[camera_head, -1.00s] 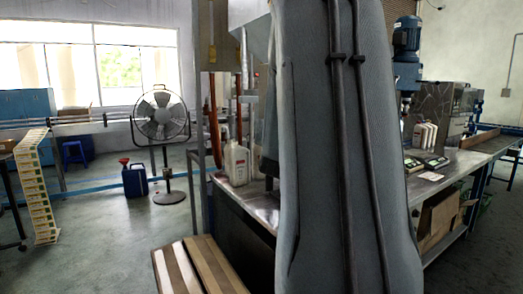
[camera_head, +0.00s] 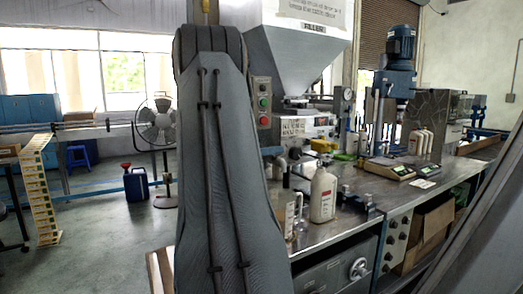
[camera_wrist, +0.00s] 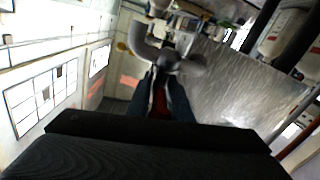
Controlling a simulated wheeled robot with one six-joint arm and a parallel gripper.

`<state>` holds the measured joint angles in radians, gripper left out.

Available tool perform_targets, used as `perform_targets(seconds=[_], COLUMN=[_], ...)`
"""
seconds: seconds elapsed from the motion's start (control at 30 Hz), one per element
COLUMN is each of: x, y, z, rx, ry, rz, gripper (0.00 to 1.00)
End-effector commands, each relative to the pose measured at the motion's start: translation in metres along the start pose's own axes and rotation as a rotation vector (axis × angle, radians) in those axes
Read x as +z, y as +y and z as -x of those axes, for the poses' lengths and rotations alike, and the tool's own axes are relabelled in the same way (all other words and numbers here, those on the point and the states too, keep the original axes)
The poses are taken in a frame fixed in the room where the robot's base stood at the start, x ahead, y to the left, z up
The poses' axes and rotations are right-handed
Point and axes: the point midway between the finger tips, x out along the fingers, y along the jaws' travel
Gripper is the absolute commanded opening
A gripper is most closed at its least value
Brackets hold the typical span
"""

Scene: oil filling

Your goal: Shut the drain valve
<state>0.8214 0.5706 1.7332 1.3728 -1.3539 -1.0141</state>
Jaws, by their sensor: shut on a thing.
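In the wrist view my gripper (camera_wrist: 161,92) is shut on a narrow red part, which looks like the drain valve's handle (camera_wrist: 160,103). Its two dark blue fingers stand on either side of the red part. A curved grey pipe (camera_wrist: 140,44) runs just beyond the fingertips, with a metal fitting beside it. How far the valve is turned cannot be told. In the head view the filler machine's grey hopper (camera_head: 298,50) stands above the bench. My gripper is not visible there, and my arm covers part of the scene left of the filler.
A metal bench (camera_head: 385,200) holds a white bottle (camera_head: 322,196), a clear measuring jug (camera_head: 291,213) and scales. A blue motor (camera_head: 402,45) stands further back. A blue jerrycan (camera_head: 136,184) and a fan (camera_head: 155,125) stand on the floor at left, where there is open room.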

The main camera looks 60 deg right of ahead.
Motion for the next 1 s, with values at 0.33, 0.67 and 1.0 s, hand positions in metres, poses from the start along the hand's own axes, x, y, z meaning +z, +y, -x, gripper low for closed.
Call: perform_targets(seconds=[0.33,0.67,1.0], x=[0.0002,-0.0004,-0.0002], y=[0.0061,0.0063,0.0037], z=[-0.0098,-0.0099,-0.0058], rx=[0.063,0.063,0.056], ry=[-0.011,-0.010,-0.010], rz=[-0.001,-0.002,-0.002], gripper=[0.00,0.24,0.32])
